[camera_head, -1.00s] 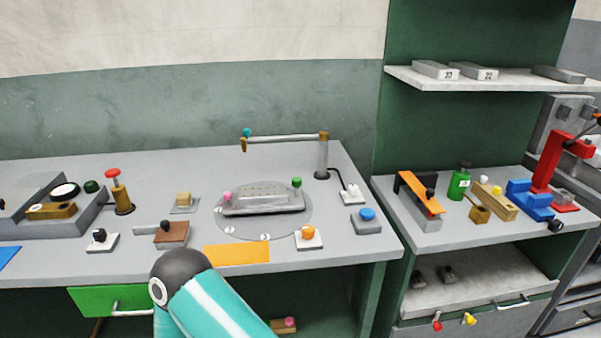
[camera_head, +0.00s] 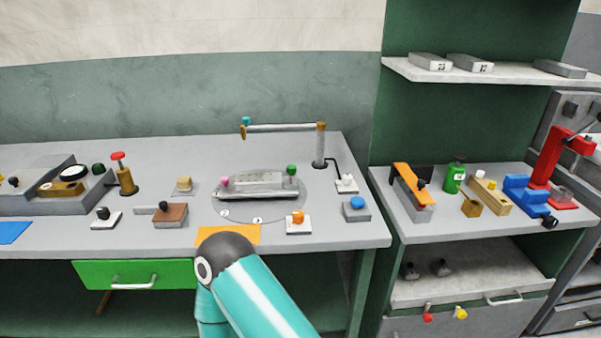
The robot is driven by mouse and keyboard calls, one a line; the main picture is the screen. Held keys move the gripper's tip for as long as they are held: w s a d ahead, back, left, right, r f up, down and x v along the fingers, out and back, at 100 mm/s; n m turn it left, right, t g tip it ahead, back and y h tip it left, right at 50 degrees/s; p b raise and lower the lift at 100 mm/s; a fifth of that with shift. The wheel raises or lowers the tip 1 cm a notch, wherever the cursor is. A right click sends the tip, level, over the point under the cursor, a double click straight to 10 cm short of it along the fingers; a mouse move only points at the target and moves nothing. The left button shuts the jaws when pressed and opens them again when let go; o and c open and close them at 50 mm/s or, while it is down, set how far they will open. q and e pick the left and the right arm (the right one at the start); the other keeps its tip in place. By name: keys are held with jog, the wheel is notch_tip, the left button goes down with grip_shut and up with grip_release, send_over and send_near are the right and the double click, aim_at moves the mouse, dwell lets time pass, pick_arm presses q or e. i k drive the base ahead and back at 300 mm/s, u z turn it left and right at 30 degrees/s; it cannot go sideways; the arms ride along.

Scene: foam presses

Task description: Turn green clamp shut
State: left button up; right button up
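A small green knob (camera_head: 291,169), which looks like the green clamp, stands at the right end of a grey metal mould (camera_head: 258,187). A pink knob (camera_head: 225,181) stands at the mould's left end. The mould lies on a round grey plate (camera_head: 285,207) set in the bench. At this size I cannot tell whether the green clamp is turned open or shut. One of my teal arms crosses the bottom centre in front of the bench; neither of my grippers is in view.
An orange mat (camera_head: 228,234), an orange-button box (camera_head: 298,221) and a blue-button box (camera_head: 356,208) lie near the bench's front edge. A swing arm on a post (camera_head: 319,148) stands behind the mould. A red-knobbed lever (camera_head: 120,172) stands at left. The side bench at right is crowded.

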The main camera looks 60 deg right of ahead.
aim_at(291, 170)
jog(key=z, duration=0.1)
jog(key=k, duration=1.2)
jog(key=z, duration=1.1)
jog(key=i, duration=1)
jog(key=u, duration=0.15)
